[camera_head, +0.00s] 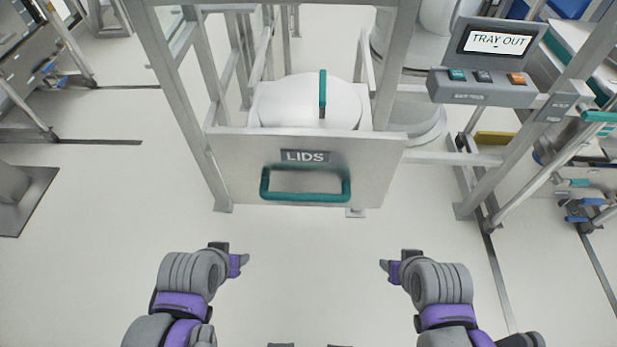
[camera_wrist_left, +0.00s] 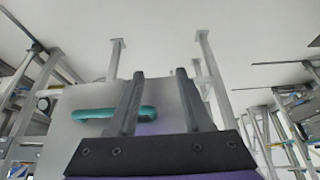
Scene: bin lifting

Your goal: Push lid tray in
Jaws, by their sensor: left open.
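The lid tray (camera_head: 226,158) stands in a metal frame ahead of me, its grey front panel labelled LIDS. A teal handle (camera_head: 305,195) is on the panel. A white round lid (camera_head: 285,103) with a teal grip lies in the tray. A display (camera_head: 497,42) reads TRAY OUT. My left gripper (camera_head: 240,262) is in front of and below the panel, apart from it. In the left wrist view its two fingers (camera_wrist_left: 160,98) are spread and empty, with the handle (camera_wrist_left: 90,114) behind them. My right gripper (camera_head: 388,268) is in front of the panel at the right, its fingers too small to judge.
A control box (camera_head: 480,88) with several buttons sits on the frame at the right. Frame legs (camera_head: 224,200) stand beside the tray. White drums (camera_head: 410,120) stand behind. The floor (camera_head: 310,250) between my arms and the panel is clear.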

